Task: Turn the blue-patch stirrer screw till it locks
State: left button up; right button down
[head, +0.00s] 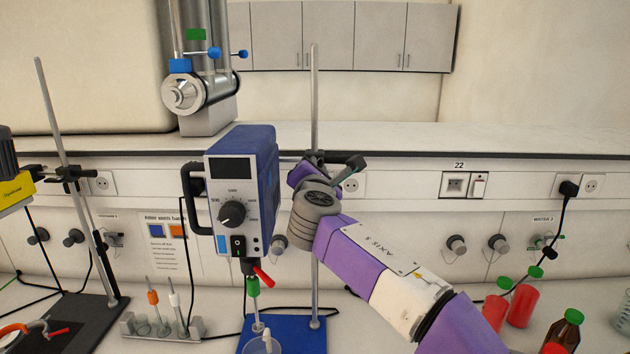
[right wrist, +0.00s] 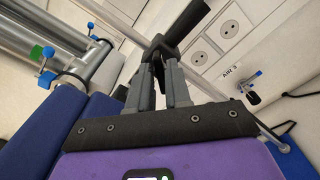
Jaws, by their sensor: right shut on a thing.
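The stirrer (head: 230,205) is a blue and grey box with a dial, a dark display and a small light-blue patch on its lower front. It hangs on an upright metal rod (head: 315,90) above a blue base plate (head: 288,335). A dark clamp with a black screw handle (head: 355,163) sits on the rod behind it. My right gripper (head: 314,165) reaches up to the clamp, its fingers largely hidden by my wrist. In the right wrist view its grey fingers are shut on the black screw (right wrist: 187,28). My left gripper is not in view.
A second rod stand (head: 75,180) with a yellow-labelled device (head: 15,185) is at the left. A small rack (head: 165,325) stands left of the base. Red bottles (head: 522,303) and a brown bottle (head: 563,330) stand at the right. Wall taps line the back panel.

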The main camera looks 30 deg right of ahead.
jog(key=shift+f+m+b, duration=0.2)
jog(key=shift+m+b, duration=2.65)
jog(key=shift+m, duration=1.95)
jog(key=c, duration=1.1)
grip_release()
jog(key=shift+b+v, duration=0.7)
jog(key=shift+v, duration=3.1)
jog(key=shift+d, duration=0.15)
